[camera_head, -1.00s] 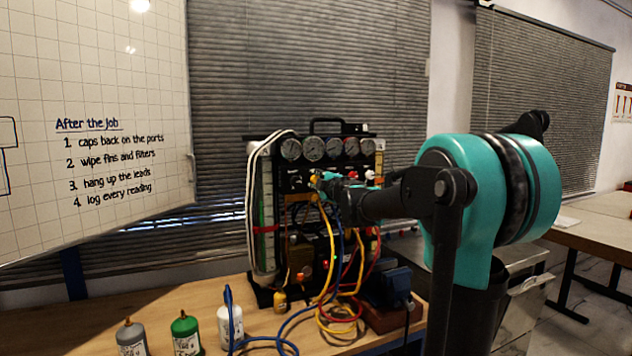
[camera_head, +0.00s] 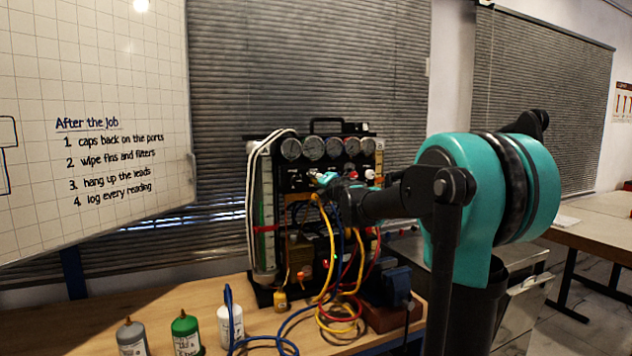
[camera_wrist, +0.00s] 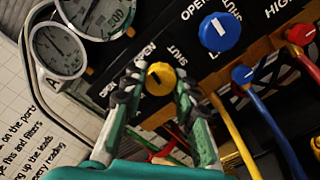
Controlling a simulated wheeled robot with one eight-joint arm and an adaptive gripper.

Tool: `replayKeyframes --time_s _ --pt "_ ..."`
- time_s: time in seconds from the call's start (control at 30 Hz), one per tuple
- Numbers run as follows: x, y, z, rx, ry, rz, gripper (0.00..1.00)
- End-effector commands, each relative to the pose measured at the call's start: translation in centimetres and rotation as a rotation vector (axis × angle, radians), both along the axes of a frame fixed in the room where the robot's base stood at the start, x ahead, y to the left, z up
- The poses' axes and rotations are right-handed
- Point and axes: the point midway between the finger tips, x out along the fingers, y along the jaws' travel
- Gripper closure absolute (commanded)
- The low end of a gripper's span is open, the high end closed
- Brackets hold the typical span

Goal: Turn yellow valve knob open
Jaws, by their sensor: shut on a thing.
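The yellow valve knob (camera_wrist: 161,79) shows in the wrist view between the fingertips of my gripper (camera_wrist: 159,84). The gripper is shut on the knob, one finger on each side. A dark pointer mark lies on its face. Labels ending in "PEN" and reading "SHUT" stand beside it on the black panel. In the head view my gripper (camera_head: 318,179) reaches the left part of the gauge rig (camera_head: 330,178), and the knob is hidden there.
Gauges (camera_wrist: 58,49) are at upper left. Yellow, blue and red hoses (camera_head: 330,250) hang below. Bottles (camera_head: 185,335) stand on the bench.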

Motion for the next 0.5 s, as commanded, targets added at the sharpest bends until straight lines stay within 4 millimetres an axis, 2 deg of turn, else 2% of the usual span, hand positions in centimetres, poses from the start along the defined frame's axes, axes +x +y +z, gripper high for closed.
replayKeyframes --time_s 0.23,0.5 --pt "-0.09 0.01 -0.14 -0.12 -0.039 0.001 1.0" --pt "-0.1 0.01 -0.16 -0.175 -0.057 0.001 1.0"
